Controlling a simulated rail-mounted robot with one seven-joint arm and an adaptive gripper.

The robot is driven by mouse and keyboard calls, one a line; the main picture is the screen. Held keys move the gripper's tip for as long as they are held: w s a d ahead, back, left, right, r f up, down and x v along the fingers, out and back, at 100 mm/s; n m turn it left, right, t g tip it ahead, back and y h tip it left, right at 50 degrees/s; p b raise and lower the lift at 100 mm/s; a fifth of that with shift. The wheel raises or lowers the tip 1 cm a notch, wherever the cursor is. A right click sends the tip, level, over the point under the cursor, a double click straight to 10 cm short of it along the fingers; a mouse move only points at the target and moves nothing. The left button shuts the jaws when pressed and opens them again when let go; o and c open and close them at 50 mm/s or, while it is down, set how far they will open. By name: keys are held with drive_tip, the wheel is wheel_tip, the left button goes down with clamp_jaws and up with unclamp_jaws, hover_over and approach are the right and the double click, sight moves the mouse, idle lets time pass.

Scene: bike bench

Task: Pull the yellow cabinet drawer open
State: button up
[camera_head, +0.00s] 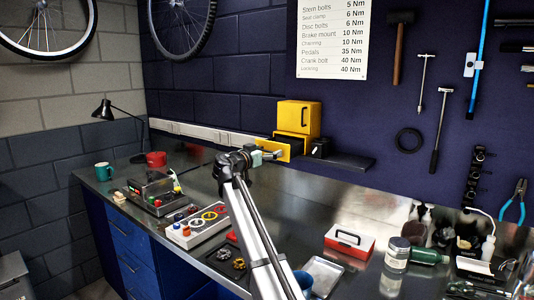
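The yellow cabinet (298,118) stands on a dark wall shelf above the back of the bench. Its upper door, with a dark handle, is shut. Below it, the yellow drawer (285,147) stands out from the cabinet, and its dark inside shows over the front. My gripper (274,155) is at the drawer front, by its handle, reaching from the left. The fingertips are very small here and overlap the handle, so I cannot tell whether they are shut on it.
A small black object (320,147) sits on the shelf (345,161) right of the drawer. The bench below holds a button panel (200,224), a red and white box (349,241), a metal tray (322,273) and jars (397,254). Tools hang on the wall at right.

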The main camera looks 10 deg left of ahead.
drive_tip(key=v, duration=1.2)
idle(0.3)
